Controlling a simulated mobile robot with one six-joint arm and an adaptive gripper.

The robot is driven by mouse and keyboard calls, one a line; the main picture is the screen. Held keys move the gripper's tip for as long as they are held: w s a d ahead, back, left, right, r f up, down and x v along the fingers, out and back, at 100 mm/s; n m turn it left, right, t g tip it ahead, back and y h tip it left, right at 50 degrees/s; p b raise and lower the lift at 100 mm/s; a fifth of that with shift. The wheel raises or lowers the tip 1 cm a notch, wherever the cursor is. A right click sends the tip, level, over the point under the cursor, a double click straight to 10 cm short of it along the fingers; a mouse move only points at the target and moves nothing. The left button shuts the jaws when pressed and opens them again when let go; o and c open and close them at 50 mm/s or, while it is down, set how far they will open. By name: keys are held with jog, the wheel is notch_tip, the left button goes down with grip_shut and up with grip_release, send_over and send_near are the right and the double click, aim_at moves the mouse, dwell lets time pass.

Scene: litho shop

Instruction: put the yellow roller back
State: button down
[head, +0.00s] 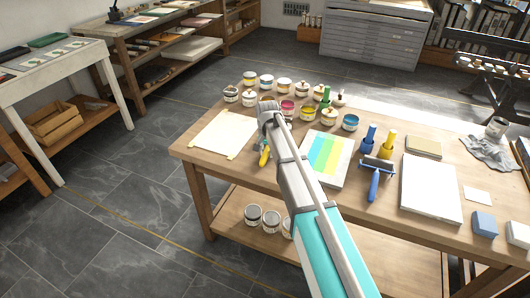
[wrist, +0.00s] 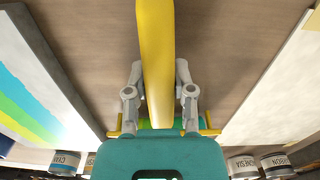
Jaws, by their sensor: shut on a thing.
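The yellow roller (wrist: 155,50) fills the middle of the wrist view, its handle running up between my fingers. My gripper (wrist: 160,100) is shut on that handle. A thin yellow frame and a bit of green show behind the fingers; my gripper body hides most of the drum end. In the head view, the yellow handle (head: 265,157) shows beside my wrist, over the table (head: 240,171) between a blank sheet and a striped print. My fingers are mostly hidden there. I cannot tell whether the roller touches the table.
A blank sheet (head: 222,135) lies left and a striped print (head: 327,157) right. Several ink jars (head: 249,99) stand along the far side. A blue roller (head: 374,182) lies near blue (head: 369,138) and yellow (head: 387,146) bottles. A white slab (head: 431,188) lies farther right.

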jog(key=shift+c, duration=2)
grip_release()
